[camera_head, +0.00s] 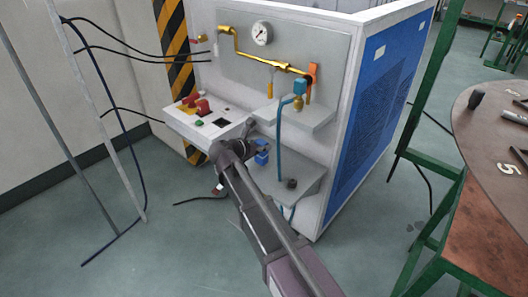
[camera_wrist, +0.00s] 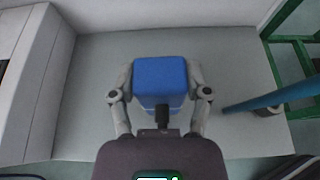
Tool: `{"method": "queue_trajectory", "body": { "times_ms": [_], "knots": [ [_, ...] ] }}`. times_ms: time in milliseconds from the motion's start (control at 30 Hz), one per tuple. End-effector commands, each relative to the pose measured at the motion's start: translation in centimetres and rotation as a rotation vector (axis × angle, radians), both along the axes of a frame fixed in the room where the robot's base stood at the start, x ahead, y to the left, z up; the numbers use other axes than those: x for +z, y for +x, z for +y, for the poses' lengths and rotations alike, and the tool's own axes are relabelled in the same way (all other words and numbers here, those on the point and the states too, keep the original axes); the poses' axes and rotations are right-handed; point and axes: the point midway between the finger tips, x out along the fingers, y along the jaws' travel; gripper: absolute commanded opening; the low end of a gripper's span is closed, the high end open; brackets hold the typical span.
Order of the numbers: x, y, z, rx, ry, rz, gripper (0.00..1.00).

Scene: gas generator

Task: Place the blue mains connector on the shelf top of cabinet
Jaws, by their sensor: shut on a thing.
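The blue mains connector (camera_wrist: 160,76) is between the two fingers of my gripper (camera_wrist: 161,84) in the wrist view. My gripper is shut on its sides. In the head view the connector (camera_head: 262,158) is a small blue piece beside my gripper (camera_head: 256,150), partly hidden by it. The cabinet (camera_head: 372,110) is white with a blue side panel. It has an upper shelf (camera_head: 312,117) and a lower shelf (camera_head: 310,184). In the wrist view a grey shelf surface (camera_wrist: 240,62) lies behind the connector. I cannot tell whether the connector touches it.
A blue hose (camera_head: 279,140) hangs from a valve past both shelves and crosses the right of the wrist view (camera_wrist: 270,99). A dark round fitting (camera_head: 291,183) is on the lower shelf. A sloped control panel (camera_head: 208,121) is left. A round table (camera_head: 490,150) is right.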

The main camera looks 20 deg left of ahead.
Motion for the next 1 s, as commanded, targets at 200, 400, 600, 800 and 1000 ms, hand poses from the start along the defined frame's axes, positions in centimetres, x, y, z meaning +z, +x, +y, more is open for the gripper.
{"method": "queue_trajectory", "body": {
  "times_ms": [200,400,600,800,1000],
  "knots": [
    [-1.9,0.4,-0.1,-0.001,-0.001,-0.001,0.05],
    [-2.0,0.8,-0.3,0.0,0.0,0.0,0.05],
    [-1.9,0.8,-0.3,0.0,0.0,0.0,0.05],
    [-2.3,0.7,-0.3,0.0,0.0,0.0,0.65],
    [-2.2,0.7,-0.3,0.0,0.0,0.0,0.96]
  ]
}}
